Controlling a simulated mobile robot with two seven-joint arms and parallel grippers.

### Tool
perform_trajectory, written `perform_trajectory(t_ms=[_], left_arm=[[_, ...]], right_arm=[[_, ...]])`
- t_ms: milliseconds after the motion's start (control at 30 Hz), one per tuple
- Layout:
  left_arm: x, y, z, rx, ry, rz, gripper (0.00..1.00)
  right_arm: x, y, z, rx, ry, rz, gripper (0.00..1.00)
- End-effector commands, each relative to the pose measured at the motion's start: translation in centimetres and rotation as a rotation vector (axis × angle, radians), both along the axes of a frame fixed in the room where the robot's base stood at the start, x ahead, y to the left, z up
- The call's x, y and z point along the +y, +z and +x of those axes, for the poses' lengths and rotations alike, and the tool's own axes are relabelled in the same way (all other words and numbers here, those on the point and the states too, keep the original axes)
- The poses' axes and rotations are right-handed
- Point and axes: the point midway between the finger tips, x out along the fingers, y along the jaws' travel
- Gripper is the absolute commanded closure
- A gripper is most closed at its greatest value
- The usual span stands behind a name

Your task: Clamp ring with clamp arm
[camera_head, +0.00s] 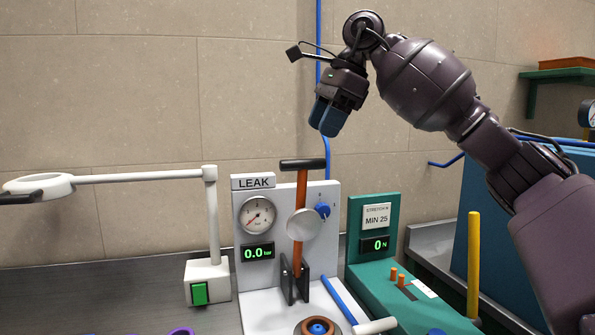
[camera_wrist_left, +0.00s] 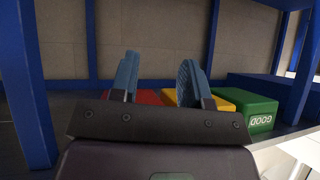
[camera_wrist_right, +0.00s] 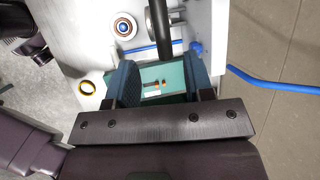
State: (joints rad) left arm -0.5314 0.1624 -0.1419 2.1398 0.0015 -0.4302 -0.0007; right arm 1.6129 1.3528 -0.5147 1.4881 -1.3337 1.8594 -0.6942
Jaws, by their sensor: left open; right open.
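The clamp arm (camera_head: 301,215) is an orange lever with a black crossbar handle and a round grey pad, standing upright on dark brackets of the leak tester. A brown ring (camera_head: 312,327) sits around a blue centre on the tester's white base, partly cut off by the frame. In the right wrist view the ring (camera_wrist_right: 124,27) and the black handle (camera_wrist_right: 158,30) show beyond the fingers. My right gripper (camera_head: 330,118) is open and empty, above and to the right of the handle. My left gripper (camera_wrist_left: 158,78) is open and empty, in front of coloured bins.
A teal stretch tester (camera_head: 400,290) stands right of the leak tester. A white lamp arm (camera_head: 140,178) reaches left over the grey bench. Red (camera_wrist_left: 147,97), yellow and green GOOD bins (camera_wrist_left: 245,108) sit between blue posts.

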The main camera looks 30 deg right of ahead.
Motion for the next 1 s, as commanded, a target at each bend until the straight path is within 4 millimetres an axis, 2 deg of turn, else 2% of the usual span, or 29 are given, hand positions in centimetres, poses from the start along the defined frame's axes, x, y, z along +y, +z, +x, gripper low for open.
perform_trajectory(t_ms=[33, 200, 500, 700, 1000], left_arm=[[0.0, -0.6, -0.4, 0.014, 0.002, 0.000, 0.57], [0.1, -1.7, -0.8, 0.033, 0.003, 0.001, 0.57], [-0.1, -1.7, 0.1, 0.016, 0.000, -0.002, 0.57], [-0.1, -1.7, 0.1, 0.017, 0.000, -0.002, 0.57], [0.0, -1.9, 0.0, 0.021, 0.001, -0.002, 0.57]], right_arm=[[0.3, -1.3, 0.4, 0.007, 0.001, -0.001, 0.52], [1.3, -4.2, 1.3, 0.011, 0.001, -0.001, 0.52], [2.7, -7.9, 2.2, 0.008, 0.000, 0.000, 0.52], [3.1, -8.7, 2.4, 0.005, 0.001, 0.000, 0.52], [3.1, -8.7, 2.4, 0.003, 0.000, 0.001, 0.54]])
